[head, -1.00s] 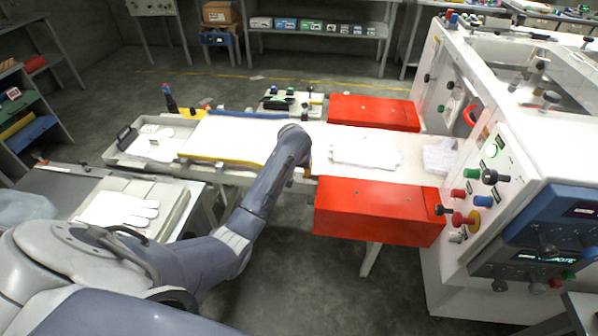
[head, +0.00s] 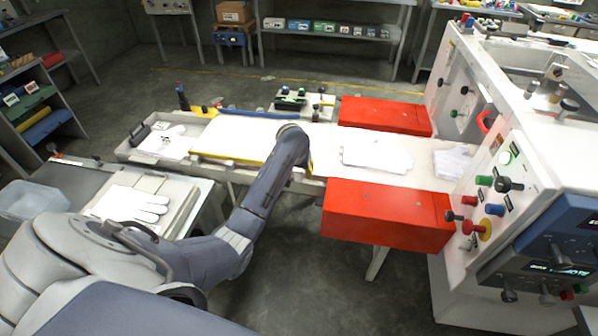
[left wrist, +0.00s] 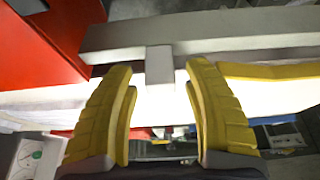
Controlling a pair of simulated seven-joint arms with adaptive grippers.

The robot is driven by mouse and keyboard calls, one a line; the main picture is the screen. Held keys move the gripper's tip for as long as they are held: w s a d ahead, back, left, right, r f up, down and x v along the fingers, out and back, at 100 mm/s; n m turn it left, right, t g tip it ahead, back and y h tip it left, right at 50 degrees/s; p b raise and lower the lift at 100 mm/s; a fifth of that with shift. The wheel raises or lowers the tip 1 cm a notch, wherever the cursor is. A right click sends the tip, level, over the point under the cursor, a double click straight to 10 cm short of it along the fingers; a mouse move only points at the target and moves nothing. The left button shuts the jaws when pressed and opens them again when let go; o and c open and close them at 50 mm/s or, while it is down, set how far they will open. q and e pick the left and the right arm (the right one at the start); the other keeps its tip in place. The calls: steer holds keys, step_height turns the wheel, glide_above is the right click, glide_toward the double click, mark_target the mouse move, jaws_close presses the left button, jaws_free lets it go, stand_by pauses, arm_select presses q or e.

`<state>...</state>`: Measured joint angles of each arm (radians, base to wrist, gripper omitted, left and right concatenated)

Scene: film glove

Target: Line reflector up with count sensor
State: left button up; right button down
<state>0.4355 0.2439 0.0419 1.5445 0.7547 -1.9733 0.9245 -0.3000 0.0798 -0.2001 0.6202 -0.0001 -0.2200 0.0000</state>
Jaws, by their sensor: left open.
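My left gripper (left wrist: 158,70) shows two yellow ribbed fingers in the left wrist view, spread apart. A small grey block (left wrist: 160,66) on a grey side rail (left wrist: 235,32) lies between the fingertips, with a gap visible on each side; I cannot tell whether it is the reflector or its holder. In the head view my left wrist hangs over the near edge of the white conveyor belt (head: 325,144), left of the red boxes, and hides the fingers. I cannot pick out the count sensor. My right gripper is out of view.
Red boxes flank the belt, one near (head: 385,215) and one far (head: 385,115). White film gloves (head: 377,155) lie on the belt. A white machine with a control panel (head: 500,190) stands at right. A side table (head: 190,208) stands at left.

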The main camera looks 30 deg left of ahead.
arm_select(q)
steer(key=shift+r, duration=0.15)
steer(key=v, duration=1.1)
steer(key=shift+s+r, duration=0.2)
steer(key=shift+r, duration=0.1)
steer(key=shift+s+f, duration=0.1)
